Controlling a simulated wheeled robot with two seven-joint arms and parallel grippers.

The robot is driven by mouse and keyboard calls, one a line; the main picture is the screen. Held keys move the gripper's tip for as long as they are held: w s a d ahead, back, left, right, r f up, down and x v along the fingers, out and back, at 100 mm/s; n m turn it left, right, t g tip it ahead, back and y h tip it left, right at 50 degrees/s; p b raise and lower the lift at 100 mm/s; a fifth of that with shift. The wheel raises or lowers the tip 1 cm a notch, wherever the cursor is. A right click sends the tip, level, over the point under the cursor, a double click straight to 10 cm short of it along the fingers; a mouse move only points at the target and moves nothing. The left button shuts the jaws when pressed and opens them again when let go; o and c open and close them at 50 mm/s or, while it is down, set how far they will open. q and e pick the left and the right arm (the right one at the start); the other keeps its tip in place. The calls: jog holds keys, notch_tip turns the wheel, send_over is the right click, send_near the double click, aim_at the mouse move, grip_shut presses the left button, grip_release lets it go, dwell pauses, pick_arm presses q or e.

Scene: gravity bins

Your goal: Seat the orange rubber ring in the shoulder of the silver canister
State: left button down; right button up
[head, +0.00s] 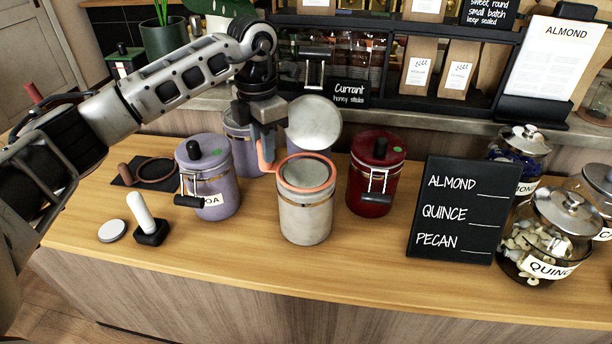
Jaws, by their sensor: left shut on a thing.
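The silver canister (305,222) stands upright on the wooden counter, its round lid (314,123) swung open behind the mouth. The orange rubber ring (320,187) lies around the canister's mouth, at the rim. At its left an orange part rises to my left gripper (264,143), which is shut on it just above and left of the mouth. The fingertips are small and partly hidden, and I cannot tell whether the ring sits fully down in the shoulder all round. My right gripper is not in view.
A lilac canister (222,195) stands close left, another lilac one behind it. A red canister (374,185) stands close right, then a black sign (463,212) and glass jars (545,240). The counter in front is clear.

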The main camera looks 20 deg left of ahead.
pick_arm(q)
jog(key=shift+f, duration=0.5)
dwell(0.4)
jog(key=c, duration=1.5)
grip_release()
jog(key=shift+o, duration=0.2)
jog(key=shift+w+a, duration=0.1)
jog(key=shift+a, duration=0.1)
jog(key=shift+s+d+r+p, duration=0.2)
jog(key=shift+r+p, duration=0.6)
jog(key=shift+r, duration=0.35)
jog(key=shift+s+d+r+p, duration=0.1)
jog(key=shift+d+r+p, duration=0.1)
jog(key=shift+r+p, duration=0.85)
jog(key=shift+s+d+r+p, duration=0.15)
jog(key=shift+r+p, duration=0.45)
jog(key=shift+r, duration=0.7)
